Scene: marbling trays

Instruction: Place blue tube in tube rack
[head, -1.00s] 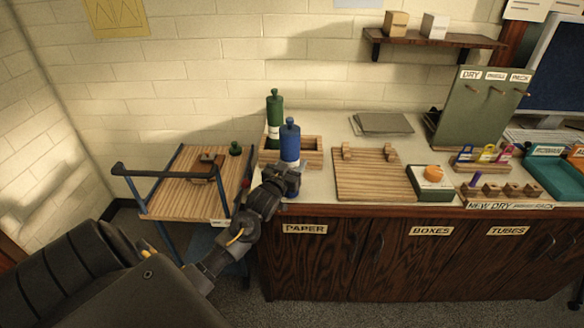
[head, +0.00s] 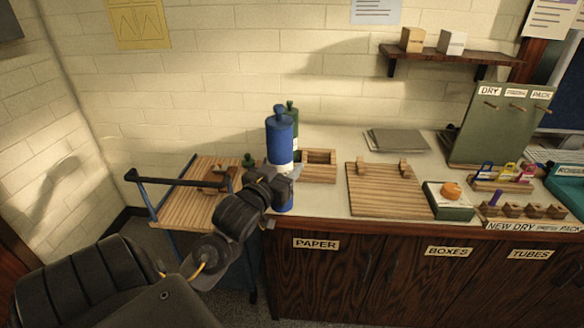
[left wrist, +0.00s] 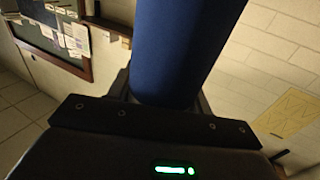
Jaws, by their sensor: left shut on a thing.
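The blue tube (head: 280,142), with a knobbed cap and a white band, is upright in my left gripper (head: 283,182), which is shut on it. The tube also fills the top middle of the left wrist view (left wrist: 180,45). The wooden tube rack (head: 319,174) is on the counter, behind and to the right of the blue tube. A green tube (head: 294,116) stands at the rack's left part, mostly hidden behind the blue one. The rack's right part shows an empty opening. My right gripper is not in view.
A wooden board (head: 385,195) lies right of the rack, with a green box (head: 449,207) beside it. A cart (head: 182,205) with a blue frame and wooden top stands left of the counter. Grey sheets (head: 398,141) lie at the back. A wall shelf (head: 440,62) is above.

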